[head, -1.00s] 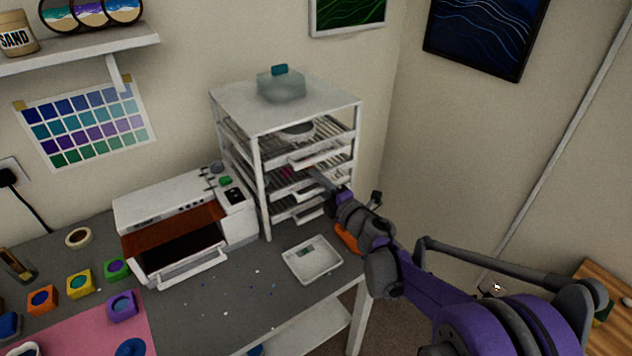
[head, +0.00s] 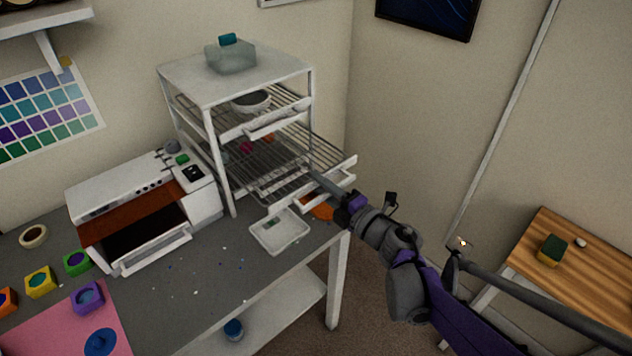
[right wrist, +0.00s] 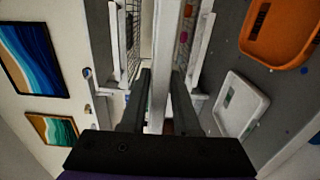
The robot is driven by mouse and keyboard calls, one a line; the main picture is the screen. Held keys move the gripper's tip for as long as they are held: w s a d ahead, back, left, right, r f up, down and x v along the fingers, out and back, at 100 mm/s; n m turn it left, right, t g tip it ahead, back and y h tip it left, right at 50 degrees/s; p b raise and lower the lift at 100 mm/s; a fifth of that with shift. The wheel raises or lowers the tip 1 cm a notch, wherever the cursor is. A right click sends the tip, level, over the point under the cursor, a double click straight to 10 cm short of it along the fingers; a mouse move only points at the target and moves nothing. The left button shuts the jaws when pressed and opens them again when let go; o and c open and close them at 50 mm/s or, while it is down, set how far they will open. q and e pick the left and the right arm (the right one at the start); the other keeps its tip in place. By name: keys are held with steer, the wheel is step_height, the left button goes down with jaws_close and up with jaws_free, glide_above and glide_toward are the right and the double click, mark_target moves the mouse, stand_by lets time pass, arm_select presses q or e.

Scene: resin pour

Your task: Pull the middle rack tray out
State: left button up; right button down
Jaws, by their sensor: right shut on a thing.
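The white rack (head: 208,150) stands at the back of the bench. Its middle tray (head: 318,148), a wire grid with a white front bar, sticks well out of the rack toward the right. My right gripper (head: 318,180) is shut on the front of this tray. In the right wrist view, the white bar (right wrist: 160,95) runs between the two fingers. The top tray (head: 262,121) sits inside the rack with a bowl (head: 250,102) on it. Small pink and orange pieces show inside the rack. The lower tray is partly hidden. My left gripper is not in view.
A white oven-like machine (head: 150,208) stands left of the rack. A wooden table (head: 590,270) is at right.

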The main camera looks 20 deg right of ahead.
steer(key=shift+r, duration=0.15)
steer(key=c, duration=0.8)
jaws_free()
steer(key=shift+c, duration=0.2)
steer(key=shift+s+d, duration=0.1)
steer(key=shift+s, duration=0.05)
steer(key=v, duration=1)
steer(key=shift+s+b, duration=0.3)
